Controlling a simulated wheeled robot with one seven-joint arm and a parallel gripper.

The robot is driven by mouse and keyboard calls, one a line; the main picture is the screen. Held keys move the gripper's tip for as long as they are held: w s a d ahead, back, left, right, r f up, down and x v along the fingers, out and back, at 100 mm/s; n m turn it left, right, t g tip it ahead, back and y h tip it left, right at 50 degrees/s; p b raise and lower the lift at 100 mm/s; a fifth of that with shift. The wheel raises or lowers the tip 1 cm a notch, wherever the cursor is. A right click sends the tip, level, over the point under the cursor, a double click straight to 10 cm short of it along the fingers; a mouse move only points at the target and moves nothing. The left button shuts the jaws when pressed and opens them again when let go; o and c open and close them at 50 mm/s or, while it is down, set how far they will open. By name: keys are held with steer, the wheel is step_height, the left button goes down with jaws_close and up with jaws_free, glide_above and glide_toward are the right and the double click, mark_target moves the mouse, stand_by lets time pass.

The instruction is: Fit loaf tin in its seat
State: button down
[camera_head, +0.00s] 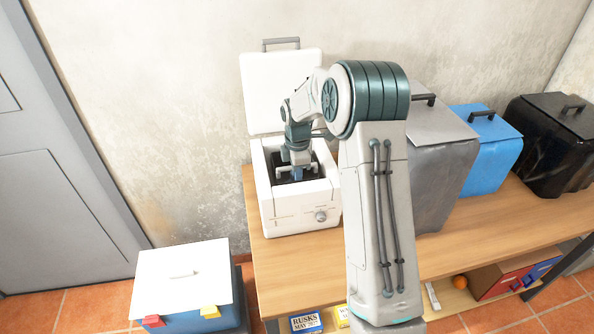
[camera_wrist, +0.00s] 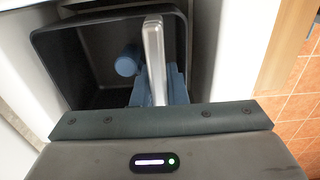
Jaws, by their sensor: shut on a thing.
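The loaf tin is a dark, open-topped pan (camera_wrist: 85,65) with a pale metal handle (camera_wrist: 154,55) standing across it in the wrist view. It is within the open well of the white bread machine (camera_head: 296,218), which has its lid (camera_head: 284,85) raised. In the head view only dark bits of the tin show around my gripper (camera_head: 297,172). My gripper (camera_wrist: 158,88) is shut on the tin's handle, its blue fingers at either side of it. The tin's base is hidden, so I cannot tell whether it rests on the seat.
The machine stands at the wooden table's (camera_head: 450,230) left end. A grey bin (camera_head: 440,165), a blue box (camera_head: 488,148) and a black box (camera_head: 555,150) stand to the right. A blue box with white lid (camera_head: 185,283) is at the lower left. The wall is close behind.

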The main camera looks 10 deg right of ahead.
steer(key=shift+f+b, duration=0.5)
steer(key=shift+f, duration=0.45)
steer(key=shift+f, duration=0.25)
steer(key=c, duration=1.4)
jaws_free()
steer(key=shift+o, duration=0.2)
